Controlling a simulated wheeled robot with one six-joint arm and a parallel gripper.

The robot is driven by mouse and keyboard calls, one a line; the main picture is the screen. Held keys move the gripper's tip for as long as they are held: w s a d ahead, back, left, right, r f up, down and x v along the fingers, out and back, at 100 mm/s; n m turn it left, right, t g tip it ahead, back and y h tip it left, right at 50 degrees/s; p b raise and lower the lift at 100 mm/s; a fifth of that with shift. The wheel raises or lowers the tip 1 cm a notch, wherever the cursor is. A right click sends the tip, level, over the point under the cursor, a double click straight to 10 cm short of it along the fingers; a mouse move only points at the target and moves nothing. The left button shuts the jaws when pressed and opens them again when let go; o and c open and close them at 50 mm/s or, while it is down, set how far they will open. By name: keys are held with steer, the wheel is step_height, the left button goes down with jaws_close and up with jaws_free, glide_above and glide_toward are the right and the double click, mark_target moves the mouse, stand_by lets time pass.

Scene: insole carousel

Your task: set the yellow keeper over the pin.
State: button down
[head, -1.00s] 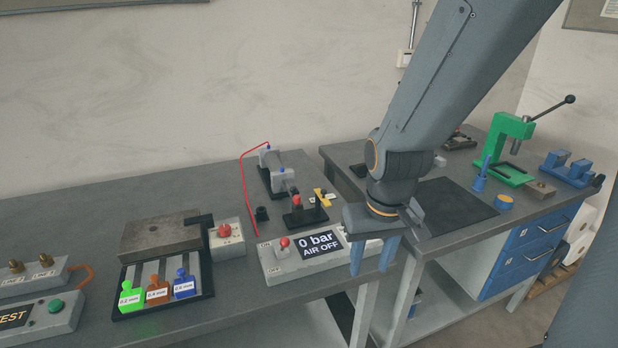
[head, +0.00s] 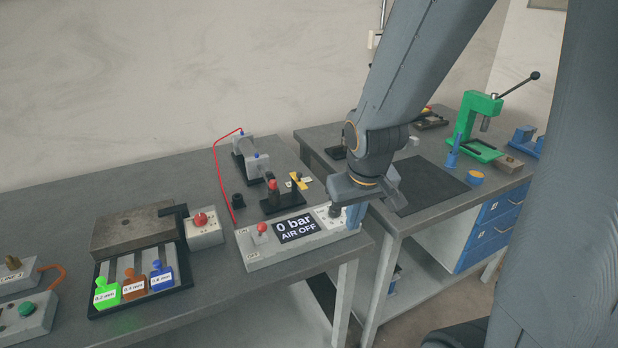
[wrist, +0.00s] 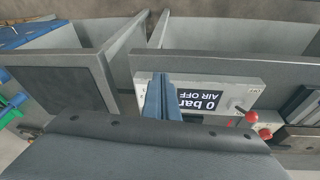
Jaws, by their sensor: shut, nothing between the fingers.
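The yellow keeper (head: 298,183) is small, with a pale tag beside it, at a dark fixture (head: 283,204) with a red knob on the bench in the head view. I cannot tell which part is the pin, or whether the keeper sits on it or beside it. My gripper (head: 354,217) is shut and empty, its blue fingers pointing down by the right end of the grey air panel (head: 263,256), clear of the keeper. The wrist view shows the fingers (wrist: 160,96) together in front of the same panel. The keeper cannot be made out there.
The air panel reads "0 bar AIR OFF" and has a red-knobbed lever (head: 262,229). A grey cylinder unit (head: 256,163) with a red hose stands behind the fixture. A second bench with a dark mat (head: 430,188) and green press (head: 478,125) lies right, past a gap.

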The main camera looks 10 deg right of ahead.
steer(key=w+d+r+n+t+y+b, duration=0.1)
steer(key=w+d+n+t+y+b, duration=0.2)
steer(key=w, duration=0.7)
steer(key=w+d+r+n+t+y, duration=0.1)
steer(key=w+d+n+t+y, duration=0.3)
steer(key=w, duration=0.7)
steer(key=s+d+n+g+y+b, duration=0.1)
steer(key=s+n+y+b, duration=0.1)
steer(key=s+n+y, duration=0.2)
steer(key=s+y, duration=0.3)
steer(key=s, duration=0.1)
steer(key=shift+s+g, duration=0.2)
steer(key=shift+g, duration=0.2)
steer(key=p, duration=0.3)
glide_toward(298, 176)
steer(key=x, duration=0.5)
steer(key=shift+w+f, duration=0.1)
steer(key=shift+w, duration=0.4)
steer(key=shift+s+m, duration=0.1)
steer(key=shift+m, duration=0.2)
